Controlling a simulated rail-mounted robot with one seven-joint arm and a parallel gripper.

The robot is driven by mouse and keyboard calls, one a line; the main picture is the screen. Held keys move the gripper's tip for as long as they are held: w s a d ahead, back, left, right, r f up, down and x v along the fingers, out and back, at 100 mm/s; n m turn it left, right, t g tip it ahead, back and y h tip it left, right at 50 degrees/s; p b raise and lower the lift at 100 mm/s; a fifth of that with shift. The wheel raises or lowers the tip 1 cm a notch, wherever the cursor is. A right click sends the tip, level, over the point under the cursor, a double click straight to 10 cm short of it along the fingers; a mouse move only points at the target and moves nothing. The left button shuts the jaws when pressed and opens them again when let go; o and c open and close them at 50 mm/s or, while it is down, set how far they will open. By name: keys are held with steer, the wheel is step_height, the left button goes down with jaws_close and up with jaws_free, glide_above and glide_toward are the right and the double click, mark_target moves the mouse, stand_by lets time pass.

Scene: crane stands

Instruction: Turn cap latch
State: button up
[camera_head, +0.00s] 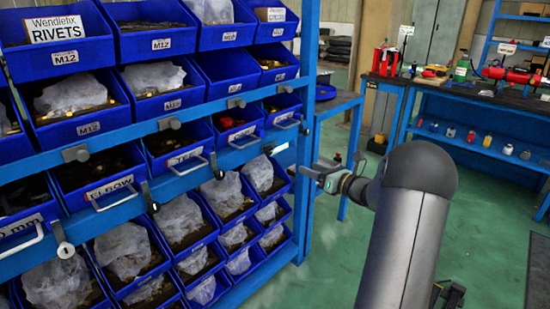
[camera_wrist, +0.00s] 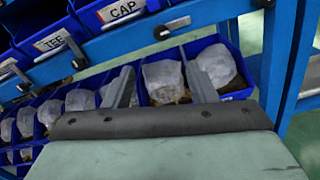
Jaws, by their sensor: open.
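In the wrist view the bin labelled CAP (camera_wrist: 122,9) is at the top, partly cut off. A dark latch knob (camera_wrist: 162,32) sits on the blue rail just below and to the right of that label; I take it for the cap latch. It also shows small on the rail in the head view (camera_head: 268,148). My gripper (camera_wrist: 158,66) is open and empty, with its two fingers apart below the latch in the wrist view and not touching it. In the head view my gripper (camera_head: 313,172) is to the right of the rack's near post.
The blue rack (camera_head: 135,150) holds rows of blue bins, several with bagged parts. Another latch (camera_wrist: 80,64) sits near the TEE label (camera_wrist: 60,40). The rack's upright post (camera_head: 307,120) stands beside my gripper. A workbench (camera_head: 480,95) is at the back right; green floor lies open between.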

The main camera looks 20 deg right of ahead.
mark_target(271, 151)
steer(key=b+x, duration=0.1)
steer(key=x, duration=1.6)
steer(key=shift+w, duration=0.2)
steer(key=shift+r, duration=0.1)
steer(key=c, duration=1)
